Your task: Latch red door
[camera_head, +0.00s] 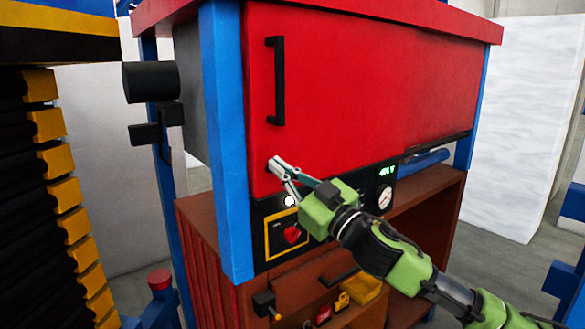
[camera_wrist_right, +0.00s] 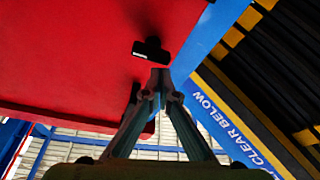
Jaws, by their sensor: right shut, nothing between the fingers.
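The red door (camera_head: 370,80) spans the upper front of the blue-framed cabinet and looks flat against it. A black vertical handle (camera_head: 277,80) is near its left edge. My right gripper (camera_head: 273,164) is shut and empty at the door's lower left, below the handle and above the control panel. In the right wrist view the fingertips (camera_wrist_right: 160,80) meet just beneath a black piece (camera_wrist_right: 151,50) on the red door (camera_wrist_right: 70,60), apparently the handle seen from below. I cannot tell whether the fingers touch the door. No latch can be clearly made out. My left gripper is not in view.
Below the door, a black panel holds a red knob (camera_head: 292,234) in a yellow frame and a white gauge (camera_head: 385,198). A blue post (camera_head: 226,140) stands left of the door. Brown shelving below holds a yellow bin (camera_head: 360,289) and a padlock (camera_head: 341,301).

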